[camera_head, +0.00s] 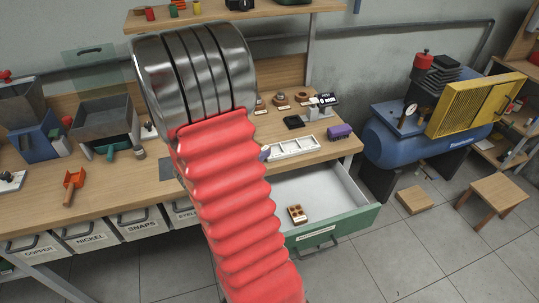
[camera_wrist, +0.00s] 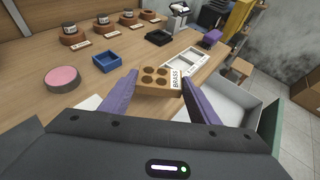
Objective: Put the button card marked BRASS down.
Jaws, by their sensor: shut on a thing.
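The button card marked BRASS (camera_wrist: 154,88) is a tan block with several dark round spots on top and a white label on its right end. In the wrist view my gripper (camera_wrist: 160,77) has its two purple fingers shut on it, one on each side. It appears over the workbench near the white tray; its height over the bench I cannot tell. In the head view my red bellows arm hides most of the gripper and the held card.
A similar brown block (camera_head: 297,214) lies in the open drawer (camera_head: 345,216); its marking is unreadable. A white compartment tray (camera_head: 293,148) lies on the bench (camera_head: 110,190), which also carries a blue tray (camera_wrist: 107,61) and a pink-topped disc (camera_wrist: 62,78). Bare wood surrounds the blue tray.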

